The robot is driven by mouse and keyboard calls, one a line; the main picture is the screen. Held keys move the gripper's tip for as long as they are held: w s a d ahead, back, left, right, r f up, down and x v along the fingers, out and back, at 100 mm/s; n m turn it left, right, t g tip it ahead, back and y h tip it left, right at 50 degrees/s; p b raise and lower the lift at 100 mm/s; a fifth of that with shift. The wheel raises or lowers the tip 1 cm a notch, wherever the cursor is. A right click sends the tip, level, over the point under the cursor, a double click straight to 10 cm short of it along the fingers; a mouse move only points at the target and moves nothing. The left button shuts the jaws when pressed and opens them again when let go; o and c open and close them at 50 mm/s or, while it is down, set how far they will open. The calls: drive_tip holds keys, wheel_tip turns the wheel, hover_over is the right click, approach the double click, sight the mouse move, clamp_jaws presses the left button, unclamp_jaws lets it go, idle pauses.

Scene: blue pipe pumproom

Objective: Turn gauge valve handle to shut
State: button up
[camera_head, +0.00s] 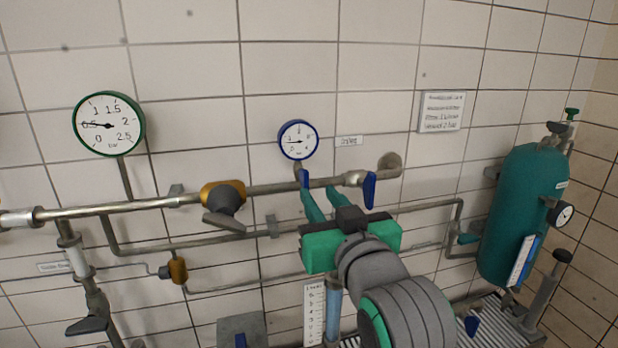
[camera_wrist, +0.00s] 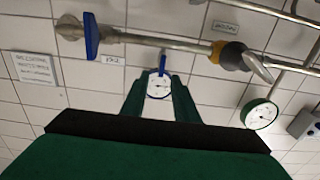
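The small blue gauge valve handle (camera_head: 304,179) sits on the stem just below the blue-rimmed gauge (camera_head: 298,140), above the pipe. In the wrist view, which is upside down, the handle (camera_wrist: 162,65) stands upright in the picture, next to the gauge (camera_wrist: 159,86). My gripper (camera_head: 317,190) is open, with its two teal fingers pointing at the wall just below the handle. In the wrist view the gripper (camera_wrist: 159,82) frames the gauge between its fingers, and the handle shows just past the tips. I see no clear contact. The fingers partly hide the pipe below.
A larger blue lever (camera_head: 369,190) hangs from the pipe to the right. A brass valve with a grey lever (camera_head: 223,205) is on the pipe to the left. A green-rimmed gauge (camera_head: 109,124) is further left, and a teal tank (camera_head: 522,215) stands at right.

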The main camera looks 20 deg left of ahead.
sight(307, 181)
drive_tip(key=x, duration=0.7)
drive_tip(key=shift+w+a, duration=0.1)
drive_tip(key=shift+a, duration=0.3)
drive_tip(key=shift+w+a, duration=0.3)
drive_tip(key=shift+w, duration=0.25)
clamp_jaws()
